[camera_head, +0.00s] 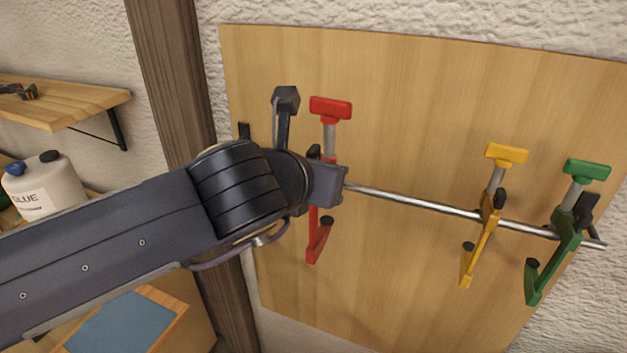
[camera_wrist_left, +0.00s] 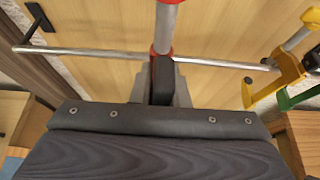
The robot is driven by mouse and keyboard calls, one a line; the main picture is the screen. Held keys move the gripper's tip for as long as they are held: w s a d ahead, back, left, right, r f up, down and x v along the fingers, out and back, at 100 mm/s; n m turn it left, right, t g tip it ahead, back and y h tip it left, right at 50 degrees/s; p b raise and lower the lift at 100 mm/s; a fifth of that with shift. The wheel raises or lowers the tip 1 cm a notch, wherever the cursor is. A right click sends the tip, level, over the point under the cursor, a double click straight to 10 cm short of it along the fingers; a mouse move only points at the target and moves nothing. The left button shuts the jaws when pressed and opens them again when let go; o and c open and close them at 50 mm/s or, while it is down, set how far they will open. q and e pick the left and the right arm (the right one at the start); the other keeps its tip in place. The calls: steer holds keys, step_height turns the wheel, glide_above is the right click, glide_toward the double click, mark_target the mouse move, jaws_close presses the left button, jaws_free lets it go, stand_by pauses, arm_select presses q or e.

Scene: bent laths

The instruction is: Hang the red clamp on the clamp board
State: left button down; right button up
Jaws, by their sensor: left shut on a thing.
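The red clamp (camera_head: 331,108) is upright at the left part of the clamp board (camera_head: 400,90). Its red handle shows above my left gripper (camera_head: 328,184) and its lower red arm below it. In the left wrist view, my left gripper (camera_wrist_left: 161,88) is shut on the red clamp (camera_wrist_left: 163,47), with a dark part of it between the fingers. The steel rail (camera_head: 420,203) crosses at the height of the grip. My gripper hides the contact, so I cannot tell whether the clamp rests on the rail. My right gripper is not in view.
A yellow clamp (camera_head: 489,215) and a green clamp (camera_head: 569,230) hang on the rail to the right. Bare rail lies between red and yellow. A wooden post (camera_head: 172,75), a shelf (camera_head: 65,105) and a glue bottle (camera_head: 47,185) are on the left.

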mark_target(327, 158)
arm_select(q)
steer(key=w, duration=0.2)
steer(key=w+d, duration=0.1)
steer(key=w, duration=0.1)
steer(key=shift+d, duration=0.2)
steer(key=w, duration=0.2)
steer(key=w+d, duration=0.1)
steer(key=w, duration=0.1)
steer(key=w+d, duration=0.1)
steer(key=w, duration=0.1)
steer(key=shift+w, duration=0.15)
steer(key=shift+f+b, duration=2.15)
steer(key=shift+f, duration=0.8)
